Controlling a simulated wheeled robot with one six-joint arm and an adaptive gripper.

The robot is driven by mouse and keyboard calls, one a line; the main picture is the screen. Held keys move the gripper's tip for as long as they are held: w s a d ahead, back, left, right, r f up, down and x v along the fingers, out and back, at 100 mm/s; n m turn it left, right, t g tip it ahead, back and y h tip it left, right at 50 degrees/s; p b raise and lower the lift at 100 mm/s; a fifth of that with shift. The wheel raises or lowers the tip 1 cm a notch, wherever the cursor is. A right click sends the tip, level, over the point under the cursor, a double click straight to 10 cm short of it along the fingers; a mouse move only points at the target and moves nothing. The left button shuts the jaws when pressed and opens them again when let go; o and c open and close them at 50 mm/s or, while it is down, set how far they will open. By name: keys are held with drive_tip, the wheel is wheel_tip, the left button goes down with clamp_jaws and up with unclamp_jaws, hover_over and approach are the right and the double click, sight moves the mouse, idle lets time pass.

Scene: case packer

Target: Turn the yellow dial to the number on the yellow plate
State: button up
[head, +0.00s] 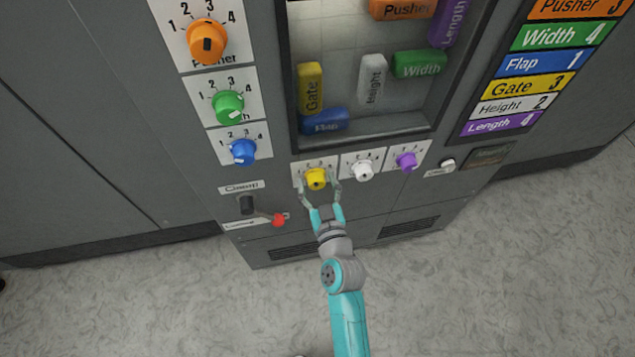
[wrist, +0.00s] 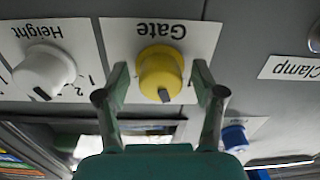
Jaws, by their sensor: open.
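The yellow dial (head: 316,179) sits on a white plate labelled Gate, low on the grey machine. In the wrist view the yellow dial (wrist: 158,70) appears upside down, with its dark pointer mark at the picture's lower edge of the knob, slightly right. The number it points at cannot be read. My gripper (head: 318,190) is open, with one finger on each side of the dial; in the wrist view small gaps show between my gripper (wrist: 161,78) and the knob. The yellow plate (head: 526,87) in the list at upper right reads Gate 3.
A white Height dial (head: 363,170) and a purple dial (head: 406,160) stand right of the yellow one. Blue (head: 243,151), green (head: 228,105) and orange (head: 206,41) dials are at left. A red-tipped lever (head: 278,219) is just lower left of my gripper.

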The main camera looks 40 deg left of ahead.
drive_tip(key=c, duration=1.1)
drive_tip(key=shift+m, duration=0.3)
drive_tip(key=m, duration=0.3)
drive_tip(key=shift+m, duration=0.3)
drive_tip(key=shift+s+a+r+m, duration=0.1)
drive_tip(key=shift+r+m, duration=0.05)
drive_tip(key=shift+m, duration=1.65)
